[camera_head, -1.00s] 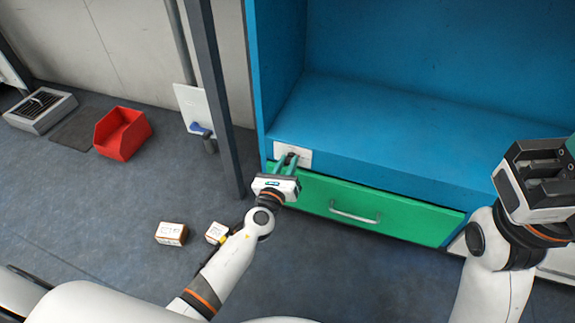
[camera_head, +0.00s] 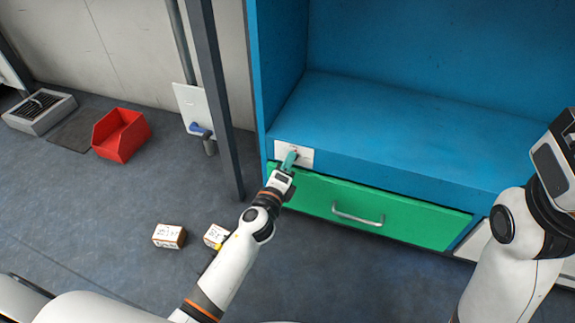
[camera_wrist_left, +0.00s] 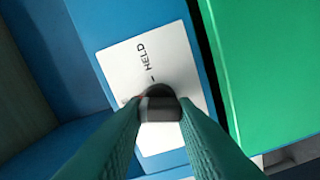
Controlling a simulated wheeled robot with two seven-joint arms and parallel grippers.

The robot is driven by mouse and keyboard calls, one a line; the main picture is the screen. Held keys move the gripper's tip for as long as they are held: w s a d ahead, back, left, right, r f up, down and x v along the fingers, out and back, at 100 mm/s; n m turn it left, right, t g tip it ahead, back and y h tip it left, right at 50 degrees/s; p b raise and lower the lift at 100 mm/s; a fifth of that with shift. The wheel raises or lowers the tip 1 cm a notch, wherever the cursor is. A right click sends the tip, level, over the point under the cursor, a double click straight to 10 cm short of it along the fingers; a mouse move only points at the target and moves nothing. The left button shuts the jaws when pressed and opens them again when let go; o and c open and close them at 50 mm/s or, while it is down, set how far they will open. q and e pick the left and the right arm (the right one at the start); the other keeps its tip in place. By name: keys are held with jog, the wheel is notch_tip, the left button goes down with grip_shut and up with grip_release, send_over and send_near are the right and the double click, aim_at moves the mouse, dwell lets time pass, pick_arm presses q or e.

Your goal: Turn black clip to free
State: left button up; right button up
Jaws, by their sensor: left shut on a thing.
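The black clip (camera_wrist_left: 160,106) sits on a white plate (camera_wrist_left: 178,58) in the left wrist view. The plate bears the word HELD with a short mark beside it. The plate (camera_head: 306,156) is fixed to the blue cabinet's front edge, above the green drawer. My left gripper (camera_wrist_left: 160,112) is shut on the clip, one green finger on each side. In the head view my left gripper (camera_head: 290,158) reaches the plate and hides the clip. The rest of the plate's lettering is hidden. My right arm shows at the right edge; its fingers are out of view.
The green drawer (camera_head: 410,218) with a metal handle (camera_head: 356,215) is just below the plate. A dark post (camera_head: 222,110) stands left of the cabinet. Two small boxes, one here (camera_head: 169,236), and a red bin (camera_head: 121,134) are on the floor.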

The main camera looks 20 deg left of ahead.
pick_arm(q)
jog(key=shift+f+n, duration=0.1)
jog(key=shift+n, duration=1.8)
jog(key=o, duration=1)
